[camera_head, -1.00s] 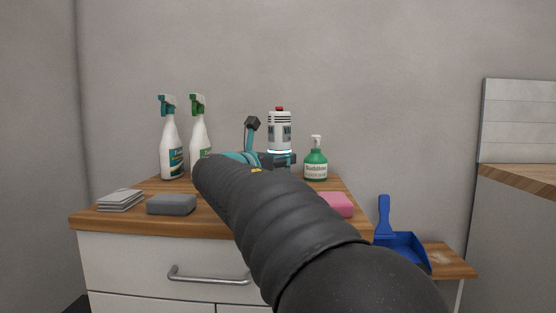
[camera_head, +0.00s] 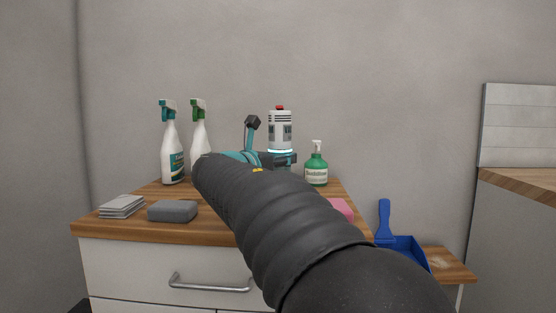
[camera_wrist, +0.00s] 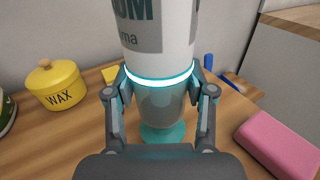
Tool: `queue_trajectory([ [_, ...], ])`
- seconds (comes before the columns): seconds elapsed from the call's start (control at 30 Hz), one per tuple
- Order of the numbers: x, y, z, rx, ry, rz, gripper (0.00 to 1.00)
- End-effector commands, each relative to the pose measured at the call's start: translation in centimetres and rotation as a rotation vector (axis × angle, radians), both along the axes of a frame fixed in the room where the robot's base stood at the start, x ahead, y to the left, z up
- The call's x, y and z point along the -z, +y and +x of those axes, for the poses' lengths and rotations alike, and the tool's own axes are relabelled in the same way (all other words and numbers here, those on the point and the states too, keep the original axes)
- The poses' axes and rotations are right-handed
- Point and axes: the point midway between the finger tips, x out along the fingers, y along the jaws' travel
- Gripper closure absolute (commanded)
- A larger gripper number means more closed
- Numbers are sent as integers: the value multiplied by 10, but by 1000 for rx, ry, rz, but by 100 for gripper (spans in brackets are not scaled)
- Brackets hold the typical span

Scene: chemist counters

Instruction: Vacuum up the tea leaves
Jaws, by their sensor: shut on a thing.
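A white and grey handheld vacuum (camera_head: 281,130) with a red top and a glowing teal ring stands upright in my gripper (camera_head: 268,160), above the wooden counter. In the wrist view my gripper (camera_wrist: 161,88) has one finger on each side of the vacuum (camera_wrist: 160,105), shut on its grey lower body. A teal base shows below the grey part. I cannot make out tea leaves clearly. A faint pale patch (camera_head: 439,262) lies on the low wooden shelf at the right, too small to identify. My arm hides the counter's middle.
Two spray bottles (camera_head: 172,152) and a green soap bottle (camera_head: 316,170) stand at the back. A grey sponge (camera_head: 172,211), folded cloths (camera_head: 121,207) and a pink sponge (camera_wrist: 279,143) lie on the counter. A yellow wax tin (camera_wrist: 57,86) stands left. A blue dustpan (camera_head: 405,250) is on the lower shelf.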

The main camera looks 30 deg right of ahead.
Motion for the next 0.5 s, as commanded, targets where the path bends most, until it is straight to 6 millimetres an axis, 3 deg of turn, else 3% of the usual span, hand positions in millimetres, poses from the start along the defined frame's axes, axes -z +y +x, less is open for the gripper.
queue_trajectory([
  [0.03,-12,0,0,0,-3,-2,100],
  [0.5,-56,0,0,0,-2,-1,100],
])
